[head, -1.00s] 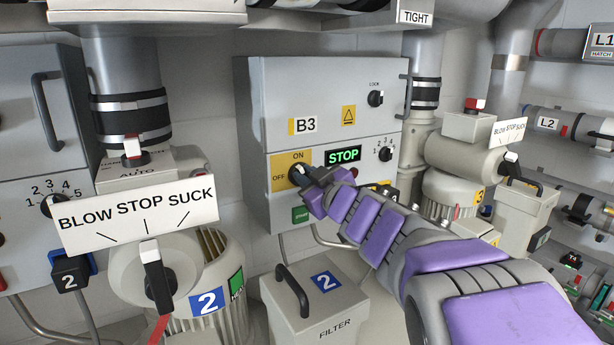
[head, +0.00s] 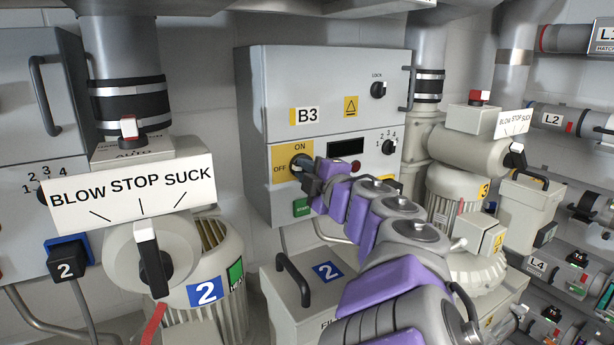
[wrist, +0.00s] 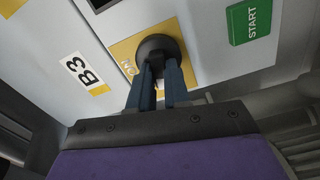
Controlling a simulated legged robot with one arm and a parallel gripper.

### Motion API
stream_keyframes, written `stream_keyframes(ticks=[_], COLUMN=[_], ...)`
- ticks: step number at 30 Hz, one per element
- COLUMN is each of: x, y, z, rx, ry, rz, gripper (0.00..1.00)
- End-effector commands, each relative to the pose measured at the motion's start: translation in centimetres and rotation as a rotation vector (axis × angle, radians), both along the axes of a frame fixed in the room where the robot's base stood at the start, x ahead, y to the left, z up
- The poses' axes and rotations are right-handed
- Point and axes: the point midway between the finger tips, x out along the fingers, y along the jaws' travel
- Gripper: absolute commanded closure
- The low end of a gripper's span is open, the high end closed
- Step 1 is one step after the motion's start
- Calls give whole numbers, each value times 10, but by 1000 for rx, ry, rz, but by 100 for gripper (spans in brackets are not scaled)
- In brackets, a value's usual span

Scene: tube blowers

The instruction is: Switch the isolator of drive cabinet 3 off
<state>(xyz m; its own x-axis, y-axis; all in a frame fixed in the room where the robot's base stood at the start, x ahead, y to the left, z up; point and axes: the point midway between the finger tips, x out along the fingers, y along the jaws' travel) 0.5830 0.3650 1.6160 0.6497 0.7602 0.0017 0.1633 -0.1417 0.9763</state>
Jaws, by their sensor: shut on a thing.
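Drive cabinet B3 (head: 262,85) is the grey box on the wall in the middle of the head view. Its isolator (head: 301,163) is a black rotary knob on a yellow plate (head: 280,160) marked ON at the top and OFF at the left. My gripper (head: 306,172) is at the knob. In the wrist view the two fingers of my gripper (wrist: 160,80) are shut on the black knob (wrist: 158,47). The fingers hide the knob's handle, so its exact pointing is hard to read. The cabinet's display (head: 346,147) is dark.
A green START button (wrist: 251,22) is close beside the yellow plate. A selector knob (head: 388,147) and a LOCK knob (head: 378,90) are to the right. Blower 2 with its BLOW STOP SUCK sign (head: 130,190) stands at the left. A filter box (head: 300,290) stands below the cabinet.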

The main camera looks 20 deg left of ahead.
Motion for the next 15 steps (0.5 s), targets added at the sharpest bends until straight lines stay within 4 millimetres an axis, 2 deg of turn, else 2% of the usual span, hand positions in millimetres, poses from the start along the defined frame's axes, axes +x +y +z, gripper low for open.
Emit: stream_keyframes(ticks=[1,15], x=[1,0], y=[0,2], z=[-8,-10], rx=[-32,-155], ry=[-20,-161], rz=[-1,2], gripper=[100,100])
